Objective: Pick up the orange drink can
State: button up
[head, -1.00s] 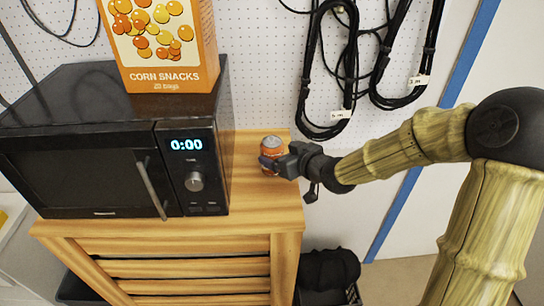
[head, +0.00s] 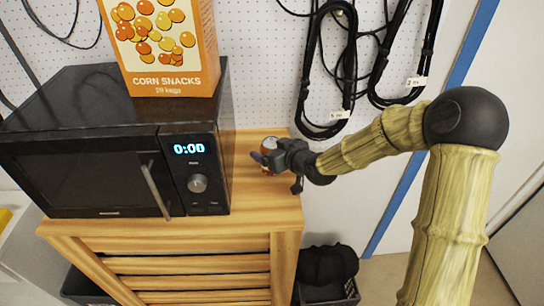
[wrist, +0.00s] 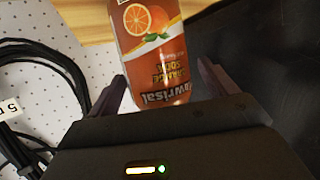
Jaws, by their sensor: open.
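The orange drink can (head: 268,146) stands on the wooden cabinet top, right of the microwave. In the wrist view the can (wrist: 150,50) shows orange fruit pictures and lettering, and lies between the two fingers. My gripper (head: 264,160) reaches in from the right at the can and hides much of it in the head view. In the wrist view my gripper (wrist: 162,95) is open, with one finger on each side of the can and a gap visible at least on the left.
A black microwave (head: 85,165) stands close on the left, with a corn snacks box (head: 165,50) on top. The wooden cabinet (head: 262,212) has bare top in front of the can. Black cables (head: 330,70) hang on the pegboard behind. A dark bin (head: 330,280) is below right.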

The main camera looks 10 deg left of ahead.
jog(key=c, duration=1.3)
jog(key=shift+r, duration=0.1)
jog(key=shift+w+r, duration=0.1)
jog(key=shift+r, duration=0.35)
notch_tip(320, 180, up, 9)
jog(key=shift+b, duration=0.95)
